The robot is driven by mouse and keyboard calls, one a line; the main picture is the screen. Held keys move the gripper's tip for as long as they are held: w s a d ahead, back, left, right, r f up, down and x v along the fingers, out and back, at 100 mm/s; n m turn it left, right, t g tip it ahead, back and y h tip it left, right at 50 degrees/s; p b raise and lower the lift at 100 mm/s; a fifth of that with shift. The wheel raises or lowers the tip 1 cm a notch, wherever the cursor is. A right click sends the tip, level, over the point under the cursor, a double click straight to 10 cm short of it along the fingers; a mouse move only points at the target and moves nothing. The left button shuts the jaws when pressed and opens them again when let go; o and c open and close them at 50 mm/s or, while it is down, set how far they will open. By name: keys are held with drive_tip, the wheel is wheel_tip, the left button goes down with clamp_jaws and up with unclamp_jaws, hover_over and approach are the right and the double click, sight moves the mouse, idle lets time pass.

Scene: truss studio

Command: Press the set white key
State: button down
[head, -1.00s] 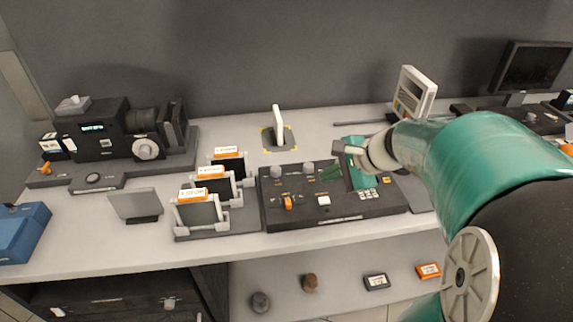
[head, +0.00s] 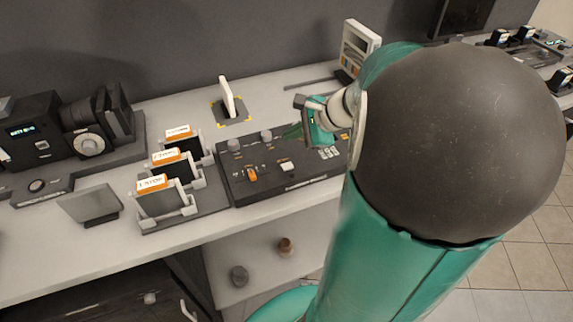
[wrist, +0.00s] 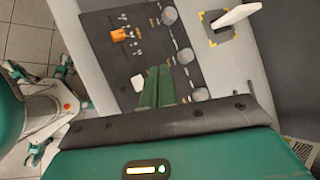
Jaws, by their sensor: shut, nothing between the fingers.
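The white key (head: 287,166) is a small white square button on the black control panel (head: 235,190). It also shows in the wrist view (wrist: 138,82), just left of my fingers. My gripper (wrist: 158,69) has its green fingers together with nothing between them, over the panel between the key and the row of grey knobs. In the head view my gripper (head: 294,132) is over the back part of the panel, behind the key. The fingers look apart from the key; their height above the panel is hard to tell.
An orange switch (head: 252,174) and grey knobs (head: 266,135) share the panel. Orange-labelled holders (head: 165,157) stand to its left. A white upright plate (head: 227,95) stands behind it. A dark camera-like device (head: 70,135) is at far left. The bench's front strip is clear.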

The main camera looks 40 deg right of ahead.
sight(291, 167)
drive_tip(key=shift+a+f, duration=0.1)
drive_tip(key=shift+f, duration=3.8)
drive_tip(key=shift+f, duration=0.4)
drive_tip(key=shift+f, duration=0.35)
drive_tip(key=shift+r, duration=0.8)
drive_tip(key=shift+r, duration=0.1)
drive_tip(key=shift+r, duration=2.4)
